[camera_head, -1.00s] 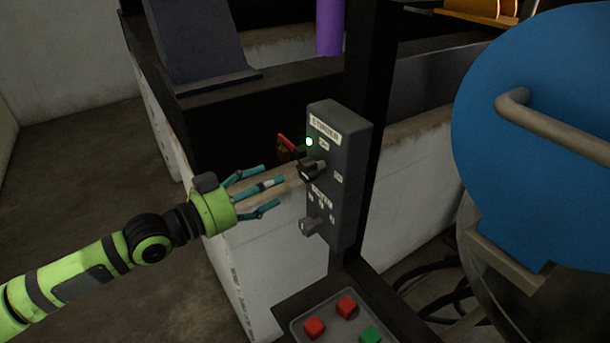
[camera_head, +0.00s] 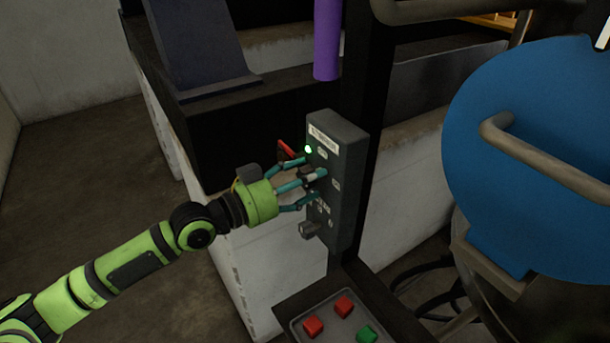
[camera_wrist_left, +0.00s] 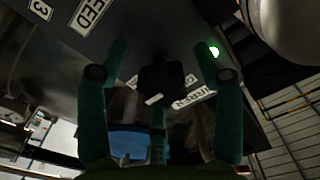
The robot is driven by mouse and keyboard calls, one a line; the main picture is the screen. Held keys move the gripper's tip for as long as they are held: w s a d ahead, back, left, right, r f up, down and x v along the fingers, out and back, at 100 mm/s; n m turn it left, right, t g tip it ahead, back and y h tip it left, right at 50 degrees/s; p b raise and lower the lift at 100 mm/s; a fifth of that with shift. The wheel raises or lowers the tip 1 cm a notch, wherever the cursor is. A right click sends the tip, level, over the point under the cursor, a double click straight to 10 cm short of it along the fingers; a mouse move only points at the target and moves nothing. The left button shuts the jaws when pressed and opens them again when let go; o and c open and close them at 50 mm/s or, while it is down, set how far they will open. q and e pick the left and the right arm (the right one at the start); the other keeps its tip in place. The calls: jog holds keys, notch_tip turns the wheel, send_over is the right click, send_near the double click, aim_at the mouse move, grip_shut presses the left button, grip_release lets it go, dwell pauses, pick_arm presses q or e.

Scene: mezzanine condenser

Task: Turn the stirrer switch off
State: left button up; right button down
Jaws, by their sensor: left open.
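The stirrer switch is a black knob (camera_wrist_left: 162,85) on the upper half of a grey control box (camera_head: 347,205). Its label (camera_head: 323,139) is above it, and a lit green lamp (camera_head: 308,149) sits just beside it. In the left wrist view, the lamp (camera_wrist_left: 213,51) glows at the right. My left gripper (camera_head: 312,177) is open at the box face, its fingers spread around the knob. In the head view, the fingers hide most of the knob. In the wrist view, the knob stands between the gripper's fingers (camera_wrist_left: 160,75), with gaps on both sides. My right gripper is not in view.
A lower knob (camera_head: 308,228) sticks out below, near the speed markings. A button panel with red (camera_head: 343,305) and green (camera_head: 366,334) buttons lies under the box. A purple cylinder (camera_head: 327,40) hangs above. A large blue disc (camera_head: 535,150) with a handle stands at the right.

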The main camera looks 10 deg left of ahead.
pick_arm(q)
jog(key=shift+s, duration=0.1)
jog(key=c, duration=1.1)
